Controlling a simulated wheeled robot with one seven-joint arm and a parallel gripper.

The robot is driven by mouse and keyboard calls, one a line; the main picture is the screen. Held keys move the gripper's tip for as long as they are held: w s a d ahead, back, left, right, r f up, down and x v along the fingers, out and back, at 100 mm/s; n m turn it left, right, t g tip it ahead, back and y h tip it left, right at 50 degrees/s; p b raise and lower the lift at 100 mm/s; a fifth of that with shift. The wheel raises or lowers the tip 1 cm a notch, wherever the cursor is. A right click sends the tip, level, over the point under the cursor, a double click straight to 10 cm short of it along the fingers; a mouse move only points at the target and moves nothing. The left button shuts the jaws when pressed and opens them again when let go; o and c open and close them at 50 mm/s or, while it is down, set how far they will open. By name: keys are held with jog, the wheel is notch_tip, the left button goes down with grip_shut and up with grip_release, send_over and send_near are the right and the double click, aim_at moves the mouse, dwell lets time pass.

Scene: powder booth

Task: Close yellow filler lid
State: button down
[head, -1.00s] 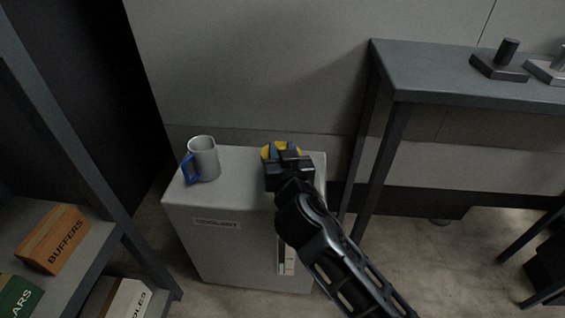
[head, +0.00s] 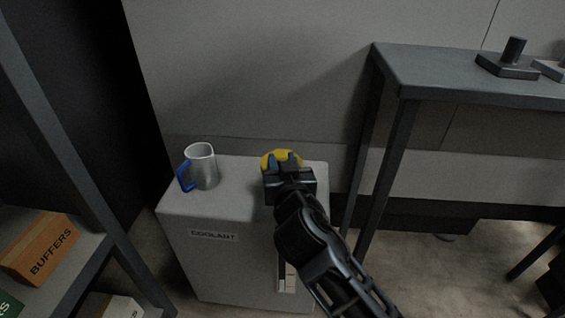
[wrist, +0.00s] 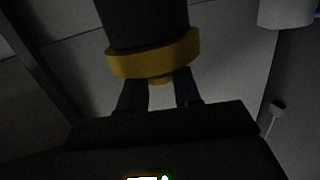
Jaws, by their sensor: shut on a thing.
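The yellow filler lid (head: 282,155) is at the back right of the top of the grey coolant box (head: 235,215). In the wrist view the lid (wrist: 155,60) is a thick yellow disc with a small yellow tab beneath it, against a dark cylinder. My gripper (head: 282,164) reaches the lid from the front and hides its near side. In the wrist view the fingers of my gripper (wrist: 160,90) are on either side of the tab, shut on it. Whether the lid is seated is hidden.
A grey mug (head: 203,168) with a blue handle stands on the box's left side. A grey table (head: 470,80) with dark metal pieces (head: 508,62) is at right. A shelf with an orange buffers box (head: 42,250) is at left. A wall rises behind.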

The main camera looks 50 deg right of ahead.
jog(key=c, duration=1)
grip_release()
jog(key=shift+f, duration=0.4)
jog(key=shift+o, duration=1.1)
jog(key=shift+s, duration=0.15)
jog(key=v, duration=0.7)
jog(key=shift+a+r, duration=0.3)
jog(key=shift+r, duration=0.05)
jog(key=shift+s, duration=0.2)
